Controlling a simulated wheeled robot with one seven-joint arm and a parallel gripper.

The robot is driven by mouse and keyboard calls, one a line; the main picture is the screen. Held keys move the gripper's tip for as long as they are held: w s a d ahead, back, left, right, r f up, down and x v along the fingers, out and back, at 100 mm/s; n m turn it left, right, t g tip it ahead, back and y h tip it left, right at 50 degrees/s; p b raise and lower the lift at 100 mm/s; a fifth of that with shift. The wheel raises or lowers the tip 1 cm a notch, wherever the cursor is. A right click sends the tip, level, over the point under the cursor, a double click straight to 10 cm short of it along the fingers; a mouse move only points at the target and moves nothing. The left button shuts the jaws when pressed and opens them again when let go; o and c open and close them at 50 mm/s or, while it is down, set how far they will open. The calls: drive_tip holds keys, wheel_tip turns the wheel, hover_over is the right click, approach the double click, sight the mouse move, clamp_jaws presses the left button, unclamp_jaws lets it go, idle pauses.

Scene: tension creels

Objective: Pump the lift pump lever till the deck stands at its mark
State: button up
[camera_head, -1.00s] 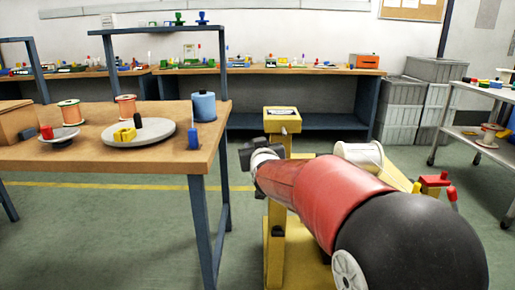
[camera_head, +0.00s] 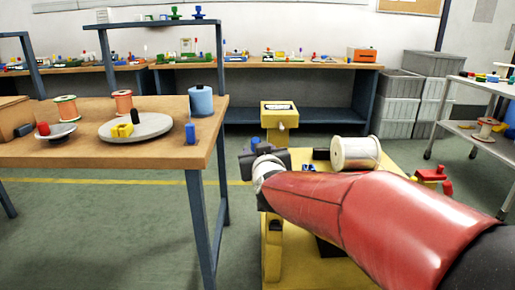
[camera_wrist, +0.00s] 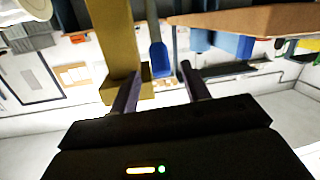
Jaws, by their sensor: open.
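The yellow lift has a post with a boxy head (camera_head: 280,115) bearing a white scale plate; any mark there is too small to read. A yellow deck (camera_head: 385,180) stands behind my arm, partly hidden by it. A lever with a blue grip (camera_wrist: 159,60) on a grey rod shows in the wrist view; a bit of blue (camera_head: 255,137) at my gripper in the head view seems to be this grip. My gripper (camera_wrist: 161,67) is open, its fingers on either side of the grip in the picture; I cannot tell whether they touch it.
A white spool (camera_head: 356,152) rests on the deck. A red fitting (camera_head: 432,175) is at its right. A wooden table (camera_head: 75,152) with spools and a round plate stands close on the left. Grey crates (camera_head: 398,104) and a cart (camera_head: 476,135) stand at the right.

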drive_tip(key=shift+c, duration=0.9)
drive_tip(key=shift+s+d+f+n+b, duration=0.1)
drive_tip(key=shift+d+f+n+b, duration=0.05)
drive_tip(key=shift+f+n+b, duration=0.2)
drive_tip(key=shift+c, duration=1.2)
drive_tip(key=s+f+n+t+b, duration=0.1)
drive_tip(key=n, duration=0.1)
drive_tip(key=s+d+f+n+t+b, duration=0.1)
drive_tip(key=f+n, duration=0.1)
drive_tip(key=n, duration=0.1)
drive_tip(key=s+d+f+n+b, duration=0.1)
drive_tip(key=n, duration=0.1)
drive_tip(key=shift+s+f+t+b, duration=0.35)
drive_tip(key=shift+s+t+b, duration=0.05)
clamp_jaws()
drive_tip(key=s+f+n+t+y+b, duration=0.2)
drive_tip(key=s+f+n+t+b, duration=0.1)
drive_tip(key=s+n, duration=0.55)
drive_tip(key=w+a+r+n+p, duration=0.2)
drive_tip(key=w+r+p, duration=0.3)
drive_tip(key=w, duration=0.8)
drive_tip(key=shift+w+a+r, duration=0.2)
drive_tip(key=shift+w+r, duration=0.2)
drive_tip(key=shift+r, duration=0.3)
